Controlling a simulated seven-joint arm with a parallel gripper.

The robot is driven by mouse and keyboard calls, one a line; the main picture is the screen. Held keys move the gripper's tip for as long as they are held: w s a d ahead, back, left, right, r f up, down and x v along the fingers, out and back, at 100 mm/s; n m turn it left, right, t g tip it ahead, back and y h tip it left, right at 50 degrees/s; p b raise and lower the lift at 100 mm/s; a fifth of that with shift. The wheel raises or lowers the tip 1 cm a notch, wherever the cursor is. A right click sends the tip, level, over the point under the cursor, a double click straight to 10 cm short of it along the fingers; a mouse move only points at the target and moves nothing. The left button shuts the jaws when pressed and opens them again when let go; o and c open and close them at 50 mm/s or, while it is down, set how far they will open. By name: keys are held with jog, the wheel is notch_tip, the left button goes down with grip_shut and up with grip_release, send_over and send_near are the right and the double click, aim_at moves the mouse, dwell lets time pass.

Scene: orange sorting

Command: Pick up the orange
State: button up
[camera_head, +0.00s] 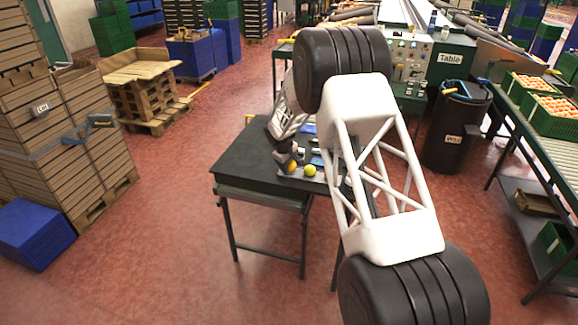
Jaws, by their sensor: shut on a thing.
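A small orange (291,165) shows at the end of my gripper (288,159), low over the dark table (245,165). The gripper points down and is shut on the orange, which it partly hides. Whether the orange touches the surface below cannot be told. A yellow round fruit (309,171) sits just to the right of it, apart from the fingers. My white and black arm covers the right part of the table.
Some small items (316,152) lie behind the fruit, partly hidden by my arm. A black bin (455,130) and a bench with green crates of oranges (548,125) stand to the right. Stacked wooden crates (60,125) and a blue crate (35,233) stand left. The table's left part is bare.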

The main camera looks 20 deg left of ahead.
jog(key=shift+r, duration=0.45)
notch_tip(320, 180, up, 2)
jog(key=shift+r, duration=0.1)
jog(key=s+d, duration=0.3)
jog(key=s, duration=0.4)
jog(key=s+d+r, duration=0.1)
jog(key=s+d, duration=0.3)
jog(key=s, duration=0.3)
jog(key=shift+d, duration=0.15)
jog(key=shift+s+r, duration=0.1)
jog(key=w+d+r+m, duration=0.1)
jog(key=w+d, duration=0.4)
jog(key=w, duration=0.6)
jog(key=w+d+r+m, duration=0.1)
jog(key=w+d+r, duration=0.1)
jog(key=w+d, duration=0.4)
jog(key=w+d+r+m, duration=0.1)
jog(key=w+d, duration=0.4)
jog(key=w, duration=1.1)
jog(key=shift+w+d+r+m+g+h, duration=0.2)
jog(key=shift+d+m+g+h, duration=0.1)
jog(key=shift+d+h, duration=0.1)
